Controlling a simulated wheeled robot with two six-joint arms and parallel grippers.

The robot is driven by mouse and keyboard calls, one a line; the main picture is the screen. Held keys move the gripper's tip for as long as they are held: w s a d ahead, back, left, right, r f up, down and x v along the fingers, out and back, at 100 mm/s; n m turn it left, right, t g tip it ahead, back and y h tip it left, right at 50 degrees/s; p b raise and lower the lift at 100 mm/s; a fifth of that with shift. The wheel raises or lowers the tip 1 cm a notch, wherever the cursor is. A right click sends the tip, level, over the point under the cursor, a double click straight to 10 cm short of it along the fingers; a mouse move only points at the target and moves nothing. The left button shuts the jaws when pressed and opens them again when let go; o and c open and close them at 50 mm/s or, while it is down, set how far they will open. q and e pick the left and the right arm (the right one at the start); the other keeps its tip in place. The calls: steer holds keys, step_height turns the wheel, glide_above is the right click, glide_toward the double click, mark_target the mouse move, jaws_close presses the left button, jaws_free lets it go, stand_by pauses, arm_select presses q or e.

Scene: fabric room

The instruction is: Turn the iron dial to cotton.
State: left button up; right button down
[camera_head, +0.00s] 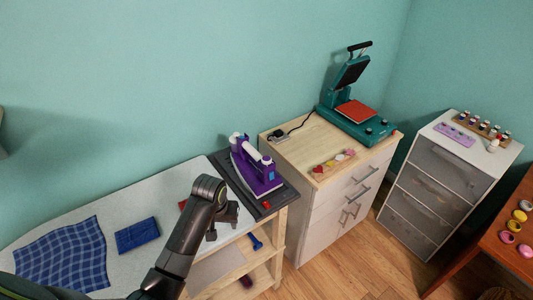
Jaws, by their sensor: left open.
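The purple iron (256,172) with white parts stands on a dark grey rest (223,168) at the right end of the light ironing surface. Its dial is too small to make out, and so is its setting. A small red spot (267,205) shows at the front of the rest. My left gripper (222,224) is open and empty, pointing down in front and to the left of the iron, apart from it. My left arm hides part of the ironing surface and a small red thing behind the wrist. My right gripper is not in view.
A blue checked cloth (62,256) and a folded blue cloth (137,235) lie to the left. A wooden drawer unit (302,139) with a teal heat press (354,119) stands to the right of the iron. A grey drawer cabinet (440,170) stands farther right.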

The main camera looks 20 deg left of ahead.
arm_select(q)
steer(key=w+d+r+n, duration=0.1)
steer(key=w+d+r, duration=0.1)
steer(key=w+r, duration=0.65)
step_height(320, 180, up, 20)
steer(key=n+g, duration=0.2)
glide_above(267, 158)
step_height(267, 158, down, 16)
steer(key=shift+r+p, duration=0.25)
steer(key=shift+p, duration=0.3)
steer(key=shift+s+f, duration=0.1)
steer(key=shift+f, duration=0.6)
steer(key=shift+a, duration=0.1)
